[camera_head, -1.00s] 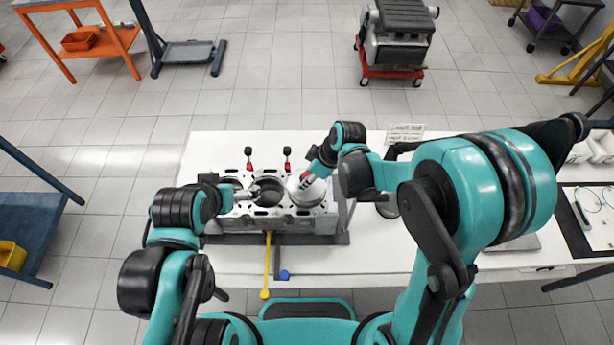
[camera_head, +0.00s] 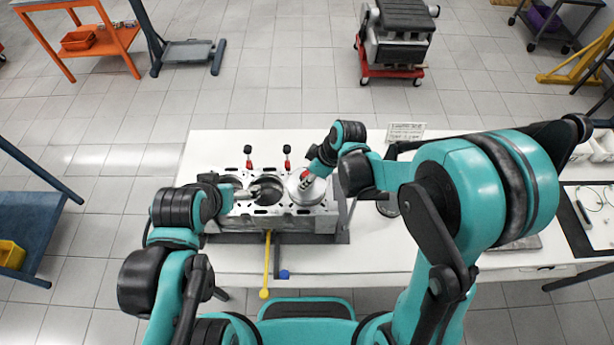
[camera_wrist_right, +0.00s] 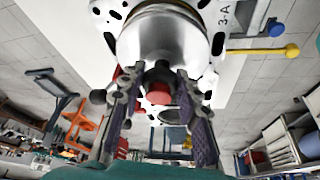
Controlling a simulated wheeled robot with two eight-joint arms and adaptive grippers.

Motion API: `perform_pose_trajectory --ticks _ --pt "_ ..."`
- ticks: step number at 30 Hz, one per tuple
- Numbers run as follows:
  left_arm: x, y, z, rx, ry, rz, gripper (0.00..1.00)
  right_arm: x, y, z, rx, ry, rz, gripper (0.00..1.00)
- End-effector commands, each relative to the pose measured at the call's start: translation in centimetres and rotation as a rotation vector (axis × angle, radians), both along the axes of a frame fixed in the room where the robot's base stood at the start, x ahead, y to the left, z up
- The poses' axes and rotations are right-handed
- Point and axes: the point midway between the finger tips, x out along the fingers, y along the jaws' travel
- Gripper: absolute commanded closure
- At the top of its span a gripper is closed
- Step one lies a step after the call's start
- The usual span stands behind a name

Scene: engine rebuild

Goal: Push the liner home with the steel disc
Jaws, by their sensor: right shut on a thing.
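The grey engine block (camera_head: 280,225) stands on the white table, with open bores at its left and middle. The steel disc (camera_head: 311,192) covers the right bore; in the right wrist view it is a broad shiny round plate (camera_wrist_right: 150,42). My right gripper (camera_head: 306,179) is over the disc. In its wrist view the fingers (camera_wrist_right: 160,92) are closed around the disc's dark handle with a red part (camera_wrist_right: 158,97).
Two red-and-black upright pieces (camera_head: 287,158) stand at the block's back edge. A yellow-ended bar (camera_head: 266,265) and a blue knob (camera_head: 284,274) are at the front. A small sign (camera_head: 405,132) stands at the table's back. The table left of the block is clear.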

Motion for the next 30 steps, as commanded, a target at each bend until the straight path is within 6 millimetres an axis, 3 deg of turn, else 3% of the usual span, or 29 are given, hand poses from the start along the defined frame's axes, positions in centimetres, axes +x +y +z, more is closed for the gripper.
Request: perform_pose_trajectory --ticks 5,6,8,20,30 --pt "0.0 0.0 0.0 0.000 0.000 0.000 0.00 0.0 0.0 0.0 0.000 0.000 0.000 1.00" --pt "0.0 0.0 0.0 0.000 0.000 0.000 0.00 0.0 0.0 0.0 0.000 0.000 0.000 0.60" --pt "0.0 0.0 0.0 0.000 0.000 0.000 0.00 0.0 0.0 0.0 0.000 0.000 0.000 0.44" --pt "0.0 0.0 0.0 0.000 0.000 0.000 0.00 -0.1 -0.2 0.5 0.000 0.000 -0.001 0.44" --pt "0.0 0.0 0.0 0.000 0.000 0.000 0.00 -1.0 -2.5 6.3 0.000 0.000 -0.002 0.44"
